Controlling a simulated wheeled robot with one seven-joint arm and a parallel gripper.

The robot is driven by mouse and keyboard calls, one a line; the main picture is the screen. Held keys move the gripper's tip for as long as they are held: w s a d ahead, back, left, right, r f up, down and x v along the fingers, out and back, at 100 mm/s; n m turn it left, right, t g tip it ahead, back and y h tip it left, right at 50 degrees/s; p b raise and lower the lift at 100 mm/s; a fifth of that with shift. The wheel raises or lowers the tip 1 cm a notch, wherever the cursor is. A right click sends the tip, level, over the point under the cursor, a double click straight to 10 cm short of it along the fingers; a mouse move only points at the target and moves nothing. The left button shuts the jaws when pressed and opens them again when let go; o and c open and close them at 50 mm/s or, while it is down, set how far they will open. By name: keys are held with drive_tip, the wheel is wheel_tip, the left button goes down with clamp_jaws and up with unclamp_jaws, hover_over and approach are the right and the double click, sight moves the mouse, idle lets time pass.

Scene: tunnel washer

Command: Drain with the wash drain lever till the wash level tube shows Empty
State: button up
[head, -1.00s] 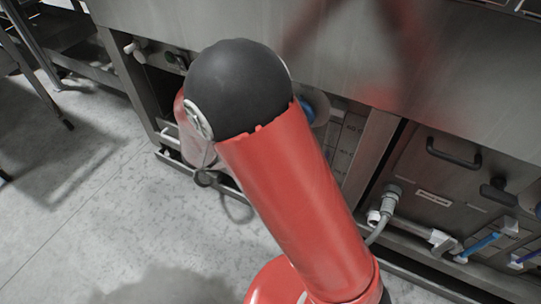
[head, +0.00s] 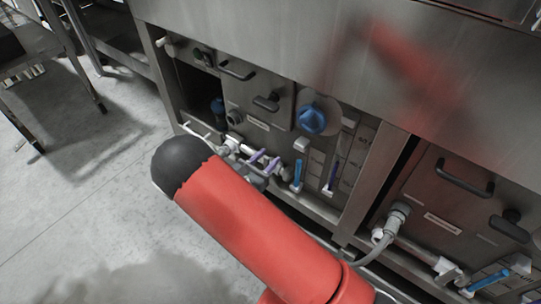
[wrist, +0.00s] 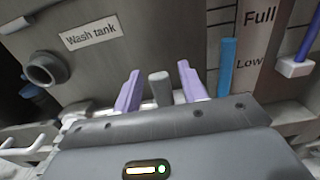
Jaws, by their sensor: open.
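The wash tank panel, with its "Wash tank" label (wrist: 90,33), shows in the wrist view. The wash level tube (wrist: 227,68) holds a blue column beside a scale; its top lies between the Full and Low marks. The blue column also shows in the head view (head: 298,174). My gripper (wrist: 160,84) is open, its two lavender fingers pointing at the panel's lower part. A grey rounded handle (wrist: 160,89), seemingly the wash drain lever, shows between the fingers; I cannot tell whether they touch it. My gripper also shows in the head view (head: 263,158).
A blue knob (head: 312,118) sits right of the wash panel. A second tube with a purple column (head: 332,175) stands to the right. A pipe stub (wrist: 46,68) juts out on the left. Another panel (head: 446,216) with a hose is further right. Floor is clear at left.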

drive_tip(key=shift+x, duration=0.95)
clamp_jaws()
